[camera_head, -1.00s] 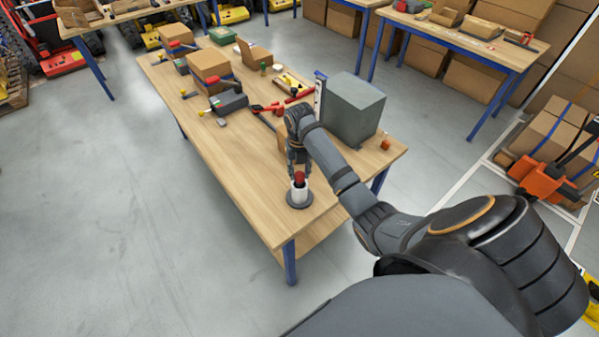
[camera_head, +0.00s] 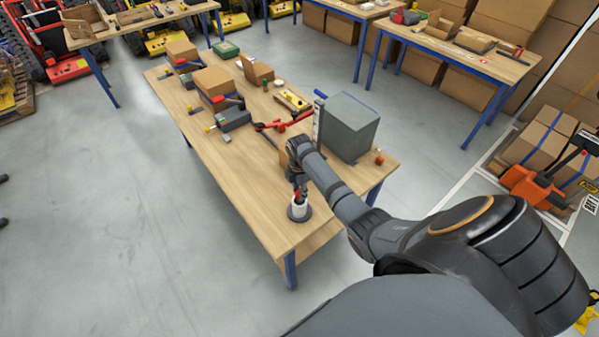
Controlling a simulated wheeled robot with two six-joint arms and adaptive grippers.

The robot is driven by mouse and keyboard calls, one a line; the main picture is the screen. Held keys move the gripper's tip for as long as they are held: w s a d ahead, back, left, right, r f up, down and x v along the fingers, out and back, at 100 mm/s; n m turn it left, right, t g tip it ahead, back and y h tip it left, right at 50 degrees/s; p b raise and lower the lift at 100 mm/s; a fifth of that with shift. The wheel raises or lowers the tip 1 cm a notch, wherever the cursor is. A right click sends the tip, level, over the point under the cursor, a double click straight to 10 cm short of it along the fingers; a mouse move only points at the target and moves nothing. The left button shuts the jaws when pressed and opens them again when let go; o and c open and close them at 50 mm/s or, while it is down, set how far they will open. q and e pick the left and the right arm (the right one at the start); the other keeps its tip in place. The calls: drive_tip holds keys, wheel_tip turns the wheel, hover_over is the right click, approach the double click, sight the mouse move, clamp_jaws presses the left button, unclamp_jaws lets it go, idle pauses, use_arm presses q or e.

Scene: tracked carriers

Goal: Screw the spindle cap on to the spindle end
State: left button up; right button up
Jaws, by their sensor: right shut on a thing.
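The spindle end (camera_head: 299,211) is a white upright cylinder on a dark round base, near the front corner of the wooden table. The red spindle cap (camera_head: 298,194) is at the top of the cylinder, partly hidden by my fingers. My right gripper (camera_head: 299,190) points down from above and is shut on the red cap. The cap looks upright and in line with the cylinder; whether its thread is engaged is too small to tell. My left gripper is not in view.
A grey box (camera_head: 347,127) stands behind my right forearm on the table (camera_head: 238,180). Red-handled tools (camera_head: 284,122) and cardboard boxes (camera_head: 213,82) lie farther back. A small orange-brown item (camera_head: 379,159) is near the right edge. The table left of the spindle is clear.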

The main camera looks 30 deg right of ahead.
drive_tip(key=m, duration=0.2)
drive_tip(key=shift+r+m+p, duration=0.3)
drive_tip(key=shift+r, duration=0.05)
drive_tip(key=shift+w+f+m, duration=0.1)
drive_tip(key=shift+f+m, duration=0.25)
drive_tip(key=shift+m, duration=0.55)
drive_tip(key=shift+m+b, duration=0.3)
drive_tip(key=shift+m, duration=0.8)
drive_tip(key=m, duration=0.4)
drive_tip(key=shift+m, duration=0.4)
drive_tip(key=m, duration=0.5)
drive_tip(key=shift+r, duration=0.1)
